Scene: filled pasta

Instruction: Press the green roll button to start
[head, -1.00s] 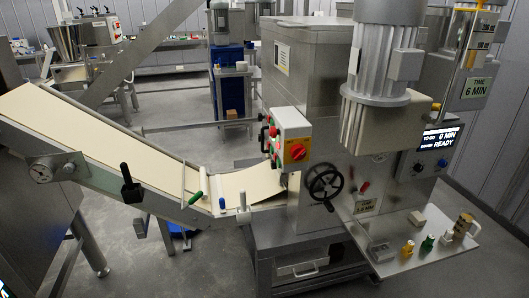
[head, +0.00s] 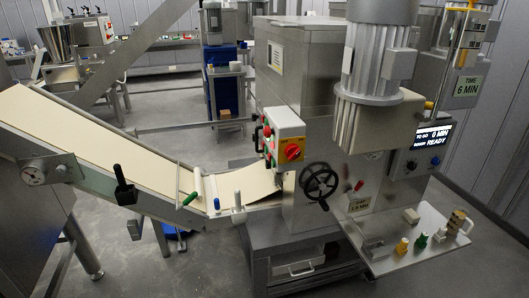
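A small control box (head: 287,128) with a yellow panel and red rotary switch (head: 292,152) is mounted on the front left of the filling machine (head: 310,80). Its left side carries several small buttons. The green roll button (head: 271,144) appears to be among them, near a red one, but it is small and seen at a steep angle. Neither of my grippers shows in the head view, and nothing is touching the box.
A conveyor with a pale dough sheet (head: 110,145) slopes down from the left to the machine. A black handwheel (head: 319,181) sits below the box. A shelf (head: 385,262) with small coloured parts juts out at lower right.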

